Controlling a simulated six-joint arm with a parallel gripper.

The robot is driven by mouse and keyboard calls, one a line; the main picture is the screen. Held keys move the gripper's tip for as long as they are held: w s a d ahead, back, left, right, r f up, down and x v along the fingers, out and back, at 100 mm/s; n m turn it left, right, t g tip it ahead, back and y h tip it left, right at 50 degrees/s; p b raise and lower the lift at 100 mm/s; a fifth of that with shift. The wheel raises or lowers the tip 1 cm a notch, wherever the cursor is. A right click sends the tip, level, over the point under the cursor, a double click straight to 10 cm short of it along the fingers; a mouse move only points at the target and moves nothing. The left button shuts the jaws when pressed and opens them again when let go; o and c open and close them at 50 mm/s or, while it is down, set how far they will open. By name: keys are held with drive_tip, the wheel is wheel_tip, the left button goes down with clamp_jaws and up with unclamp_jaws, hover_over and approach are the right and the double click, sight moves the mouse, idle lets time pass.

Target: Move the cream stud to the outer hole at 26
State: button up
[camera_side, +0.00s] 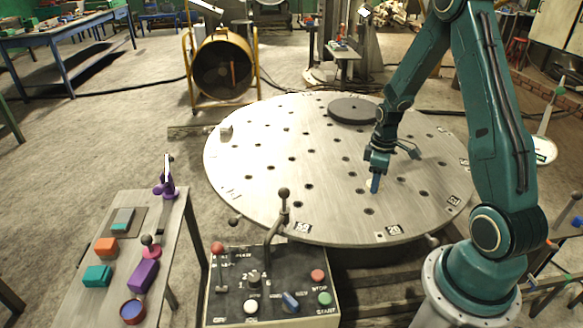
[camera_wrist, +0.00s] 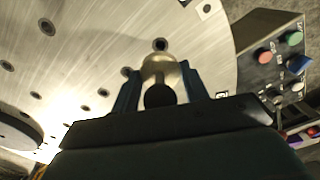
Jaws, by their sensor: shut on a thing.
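My gripper (camera_side: 374,184) is low over the front right part of the large round metal plate (camera_side: 265,185). An empty hole (camera_wrist: 160,44) lies just beyond the stud in that view. The stud is mostly hidden by the fingers in the side view, and I cannot tell whether it touches the plate. Number labels sit along the rim, one reading 20 (camera_side: 394,230); I cannot make out a 26.
A dark raised disc (camera_side: 352,110) sits at the plate's back. A small pale block (camera_side: 226,131) is near its left edge. A control box (camera_side: 270,285) with a tall lever (camera_side: 284,205) stands in front. A side bench (camera_side: 176,225) holds several coloured pieces. Much of the plate is clear.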

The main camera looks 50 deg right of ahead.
drive_tip(key=shift+f, duration=2.4)
drive_tip(key=shift+f, duration=2.3)
drive_tip(key=o, duration=0.7)
drive_tip(key=shift+r, duration=0.15)
drive_tip(key=shift+r, duration=3.6)
drive_tip(key=o, duration=0.6)
